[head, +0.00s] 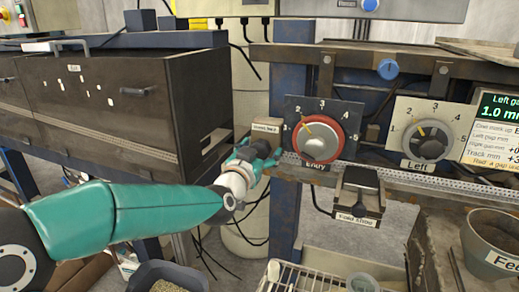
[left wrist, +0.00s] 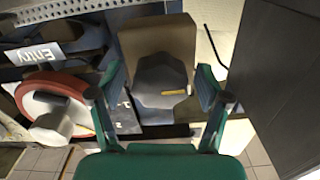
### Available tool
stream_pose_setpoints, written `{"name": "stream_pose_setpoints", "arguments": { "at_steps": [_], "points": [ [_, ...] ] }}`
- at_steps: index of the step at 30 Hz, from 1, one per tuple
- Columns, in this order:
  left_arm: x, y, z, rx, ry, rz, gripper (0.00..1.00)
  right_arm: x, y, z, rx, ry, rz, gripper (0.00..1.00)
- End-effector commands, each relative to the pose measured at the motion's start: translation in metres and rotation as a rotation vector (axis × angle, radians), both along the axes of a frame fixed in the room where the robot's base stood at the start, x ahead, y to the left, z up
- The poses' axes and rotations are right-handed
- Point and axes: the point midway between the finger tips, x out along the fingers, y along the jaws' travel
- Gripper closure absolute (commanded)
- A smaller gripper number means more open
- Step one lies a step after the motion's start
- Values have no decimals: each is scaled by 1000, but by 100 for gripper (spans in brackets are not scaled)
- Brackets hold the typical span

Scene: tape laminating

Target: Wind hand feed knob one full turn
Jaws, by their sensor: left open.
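The hand feed knob is most likely the grey knob (left wrist: 160,82) with a yellow mark, on the face of a tan box (left wrist: 158,38) in the left wrist view. In the head view the box (head: 266,127) has a small label, too small to read surely, and my gripper hides its knob. My left gripper (head: 258,158) is in front of the box. In the left wrist view the open left gripper (left wrist: 160,98) has one finger on each side of the knob, with gaps visible between the fingers and the knob. My right gripper is not in view.
The red-rimmed Entry dial (head: 322,138) is close right of the left gripper. The Left dial (head: 427,141) is farther right. A dark cabinet (head: 105,105) stands close on the left. A black labelled clamp-like part (head: 358,198) sits below the Entry dial. A wire rack (head: 310,278) is lower down.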

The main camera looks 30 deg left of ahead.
Motion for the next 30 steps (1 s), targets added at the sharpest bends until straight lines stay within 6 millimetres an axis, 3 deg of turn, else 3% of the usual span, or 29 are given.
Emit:
{"name": "stream_pose_setpoints", "arguments": {
  "at_steps": [3,14,24,30],
  "points": [
    [0,0,0,0,0,0,25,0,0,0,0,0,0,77],
    [0,0,0,0,1,0,84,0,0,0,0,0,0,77],
    [-1,0,-4,-139,-35,0,84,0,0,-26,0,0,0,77],
    [0,0,0,-164,-38,-1,84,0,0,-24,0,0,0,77]
  ]
}}
